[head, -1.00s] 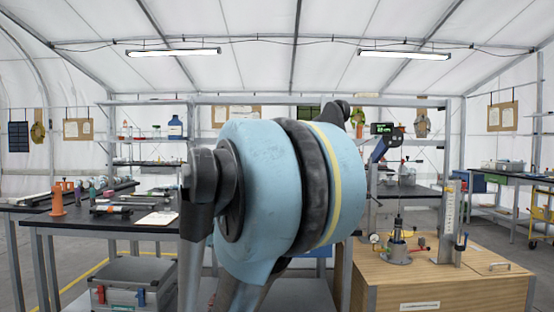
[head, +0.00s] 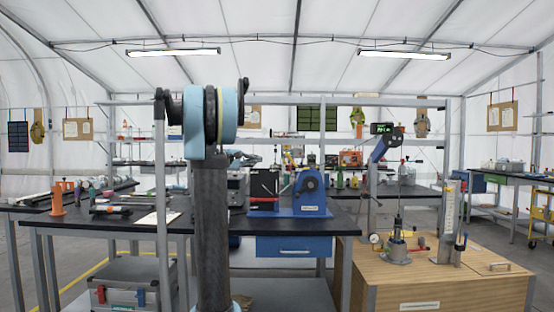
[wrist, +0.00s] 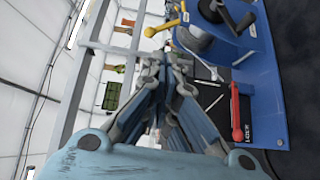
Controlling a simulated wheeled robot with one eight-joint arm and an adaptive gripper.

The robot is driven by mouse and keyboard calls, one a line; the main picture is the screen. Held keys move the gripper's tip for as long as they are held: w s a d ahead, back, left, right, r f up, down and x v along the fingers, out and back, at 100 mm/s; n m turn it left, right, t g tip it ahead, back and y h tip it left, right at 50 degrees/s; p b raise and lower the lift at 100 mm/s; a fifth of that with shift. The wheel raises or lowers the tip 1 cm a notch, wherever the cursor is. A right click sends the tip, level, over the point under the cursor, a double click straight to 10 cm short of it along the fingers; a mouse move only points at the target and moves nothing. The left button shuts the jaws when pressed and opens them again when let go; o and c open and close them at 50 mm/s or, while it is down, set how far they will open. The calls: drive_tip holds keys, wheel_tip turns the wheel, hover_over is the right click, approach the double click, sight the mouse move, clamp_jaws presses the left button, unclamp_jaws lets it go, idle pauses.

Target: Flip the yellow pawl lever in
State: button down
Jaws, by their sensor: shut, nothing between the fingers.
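The blue ratchet unit (wrist: 265,75) fills the right of the wrist view, with a dark drum and crank at its top. The yellow pawl lever (wrist: 168,24) sticks out from its left side, ending in a round knob. A red-handled lever (wrist: 236,112) is on the same unit. My gripper (wrist: 163,62) is shut and empty; its fingertips appear just below the yellow lever in the picture, with no contact visible. In the head view the blue unit (head: 310,204) stands on the dark bench; the yellow lever is too small to make out there.
A black and red box (head: 263,190) stands just left of the blue unit. The dark bench (head: 345,222) has a blue drawer (head: 293,247) below. A wooden cabinet (head: 450,280) with a gauge fixture (head: 397,247) stands at the right.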

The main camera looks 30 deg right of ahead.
drive_tip(key=shift+w+d+r, duration=0.5)
drive_tip(key=shift+w+r, duration=0.1)
drive_tip(key=shift+w, duration=0.1)
drive_tip(key=shift+d, duration=0.1)
drive_tip(key=w+d, duration=0.1)
drive_tip(key=d, duration=1.2)
drive_tip(key=shift+w+d, duration=0.3)
drive_tip(key=shift+w, duration=0.05)
drive_tip(key=shift+a+r, duration=0.1)
drive_tip(key=shift+r, duration=0.1)
